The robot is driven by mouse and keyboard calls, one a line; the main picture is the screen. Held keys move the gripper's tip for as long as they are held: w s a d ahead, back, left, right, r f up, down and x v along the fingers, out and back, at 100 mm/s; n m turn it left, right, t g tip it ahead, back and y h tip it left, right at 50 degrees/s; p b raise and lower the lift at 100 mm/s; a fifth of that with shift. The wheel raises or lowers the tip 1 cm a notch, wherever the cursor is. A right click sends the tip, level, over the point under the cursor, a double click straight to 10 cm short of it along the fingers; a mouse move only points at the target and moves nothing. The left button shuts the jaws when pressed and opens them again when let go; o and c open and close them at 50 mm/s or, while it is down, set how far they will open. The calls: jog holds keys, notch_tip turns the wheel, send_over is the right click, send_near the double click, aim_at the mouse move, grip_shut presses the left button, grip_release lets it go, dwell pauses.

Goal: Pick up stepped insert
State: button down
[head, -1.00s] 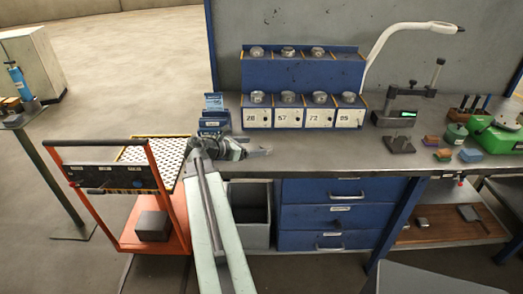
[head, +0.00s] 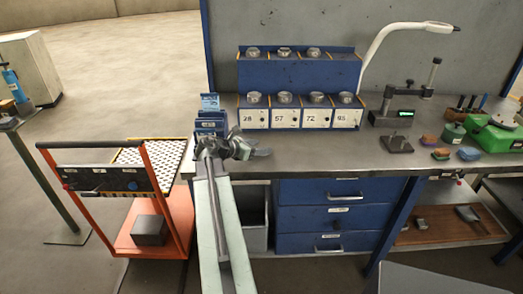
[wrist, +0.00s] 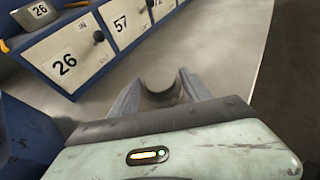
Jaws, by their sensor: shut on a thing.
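In the wrist view, my gripper (wrist: 160,90) is shut on a rounded grey metal piece (wrist: 161,91), which I take to be the stepped insert. Only its near, dark-edged part shows between the two fingers; its steps cannot be made out. In the head view, my gripper (head: 262,153) is over the left part of the grey bench top, in front of the numbered blue boxes. The held piece is too small and too covered to tell apart there.
A blue rack (head: 300,72) with numbered boxes and several round metal parts stands behind the gripper. A small blue holder (head: 209,121) is close on the left. A gauge stand (head: 398,143) and green scale (head: 497,138) are at right. An orange cart (head: 120,225) stands left.

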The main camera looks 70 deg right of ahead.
notch_tip(320, 180, up, 10)
jog(key=p, duration=1)
